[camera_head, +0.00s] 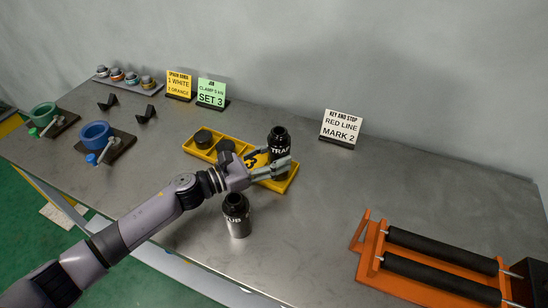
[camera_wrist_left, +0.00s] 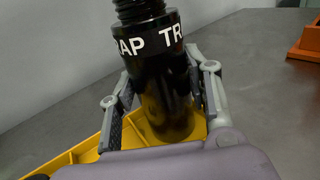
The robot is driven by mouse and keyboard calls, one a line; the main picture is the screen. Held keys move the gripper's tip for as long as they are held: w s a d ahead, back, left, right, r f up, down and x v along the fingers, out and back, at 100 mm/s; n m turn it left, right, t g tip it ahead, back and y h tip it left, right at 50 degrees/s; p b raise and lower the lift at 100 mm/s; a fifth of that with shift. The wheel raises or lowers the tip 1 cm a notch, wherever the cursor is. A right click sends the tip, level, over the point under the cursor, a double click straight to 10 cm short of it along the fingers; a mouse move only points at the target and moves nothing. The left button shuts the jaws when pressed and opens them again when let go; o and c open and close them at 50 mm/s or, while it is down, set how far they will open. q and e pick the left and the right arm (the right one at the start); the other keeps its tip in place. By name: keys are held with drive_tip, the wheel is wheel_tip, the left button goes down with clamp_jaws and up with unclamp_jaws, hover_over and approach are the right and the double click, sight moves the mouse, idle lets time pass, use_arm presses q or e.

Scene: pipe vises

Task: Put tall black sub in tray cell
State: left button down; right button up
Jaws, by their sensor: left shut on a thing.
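The tall black sub (camera_head: 279,141) is a dark threaded cylinder with white "TRAP" lettering. My left gripper (camera_head: 272,169) is shut around its body, one finger on each side, and it stands upright. In the left wrist view the black sub (camera_wrist_left: 165,88) has its lower end between the yellow walls of the tray's right end cell. I cannot tell whether its base touches the cell floor. My right gripper is not in view.
A grey cylinder (camera_head: 237,222) with partly hidden lettering stands in front of the tray, close to my left arm. An orange roller stand (camera_head: 430,265) is at right. Blue (camera_head: 96,135) and green (camera_head: 44,113) vises are at left. A "RED LINE MARK 2" sign (camera_head: 341,127) stands behind.

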use_arm(q)
drive_tip(key=shift+f, duration=0.1)
drive_tip(key=c, duration=0.8)
unclamp_jaws()
drive_tip(key=shift+c, duration=0.2)
drive_tip(key=b+v, duration=0.2)
drive_tip(key=v, duration=0.9)
drive_tip(key=shift+s+a, duration=0.25)
drive_tip(key=shift+a, duration=0.2)
